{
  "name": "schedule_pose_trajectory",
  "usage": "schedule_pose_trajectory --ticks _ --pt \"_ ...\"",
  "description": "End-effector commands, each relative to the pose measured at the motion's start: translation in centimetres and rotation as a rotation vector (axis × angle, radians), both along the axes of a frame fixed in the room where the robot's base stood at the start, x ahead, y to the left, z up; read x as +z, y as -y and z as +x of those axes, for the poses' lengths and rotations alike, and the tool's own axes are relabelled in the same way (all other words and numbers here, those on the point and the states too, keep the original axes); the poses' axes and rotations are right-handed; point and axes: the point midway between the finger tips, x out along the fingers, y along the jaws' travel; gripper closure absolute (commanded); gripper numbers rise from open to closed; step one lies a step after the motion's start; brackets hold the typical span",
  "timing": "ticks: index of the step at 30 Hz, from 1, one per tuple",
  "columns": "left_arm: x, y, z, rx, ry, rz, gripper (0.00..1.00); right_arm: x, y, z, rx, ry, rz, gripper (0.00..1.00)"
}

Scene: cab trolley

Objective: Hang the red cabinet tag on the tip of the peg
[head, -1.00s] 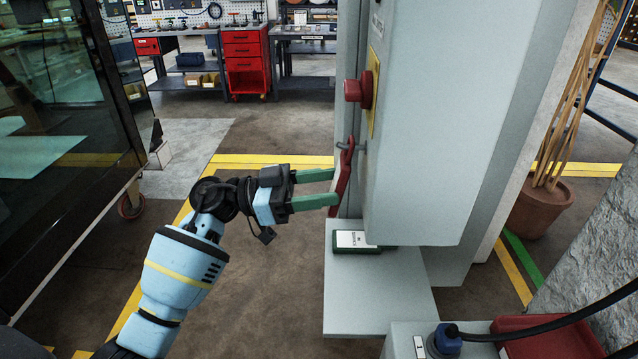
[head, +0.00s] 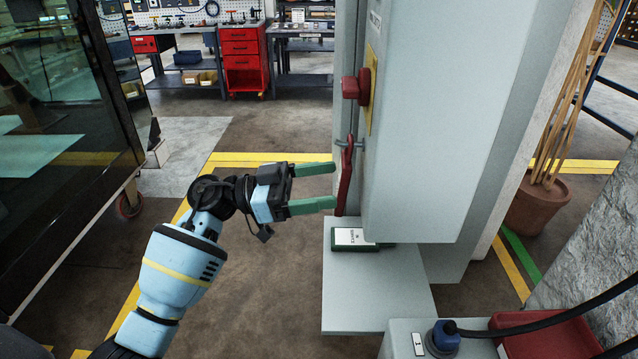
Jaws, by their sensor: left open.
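The red cabinet tag (head: 345,180) hangs in the head view from the peg (head: 352,144), a grey rod sticking out of the cabinet's left side. The top of the tag is around or against the peg near its tip; I cannot tell exactly how the hole sits on it. My left gripper (head: 334,187) is open, with its two green fingers pointing right at the tag. The fingertips end just left of the tag, and I see nothing held between them. My right gripper is not in view.
The grey cabinet (head: 430,130) has a red knob (head: 357,86) above the peg. A shelf (head: 370,290) below carries a small green box (head: 355,239). A dark glass-sided machine (head: 60,130) stands at left. The floor between is clear.

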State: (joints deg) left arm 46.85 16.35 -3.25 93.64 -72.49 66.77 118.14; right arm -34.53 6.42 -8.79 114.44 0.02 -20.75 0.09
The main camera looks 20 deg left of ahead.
Motion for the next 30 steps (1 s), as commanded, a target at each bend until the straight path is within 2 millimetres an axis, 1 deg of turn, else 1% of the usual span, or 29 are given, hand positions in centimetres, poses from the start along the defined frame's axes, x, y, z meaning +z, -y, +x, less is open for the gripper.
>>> schedule_pose_trajectory --ticks 4,12,16,21,30 --pt "-0.5 -1.3 -0.3 0.002 -0.003 0.003 0.21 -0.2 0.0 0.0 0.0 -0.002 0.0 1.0" --pt "-1.3 -5.3 -1.5 0.003 -0.003 0.004 0.21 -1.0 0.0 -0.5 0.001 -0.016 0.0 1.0" --pt "-1.5 -6.6 -1.9 0.003 -0.003 0.002 0.21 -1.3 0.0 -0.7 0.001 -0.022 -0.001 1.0" --pt "-1.5 -7.3 -2.1 0.001 0.0 0.001 0.21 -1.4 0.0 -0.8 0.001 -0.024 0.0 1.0" --pt "-1.5 -7.3 -2.1 0.002 0.001 -0.003 0.21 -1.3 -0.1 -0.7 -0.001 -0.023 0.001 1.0"
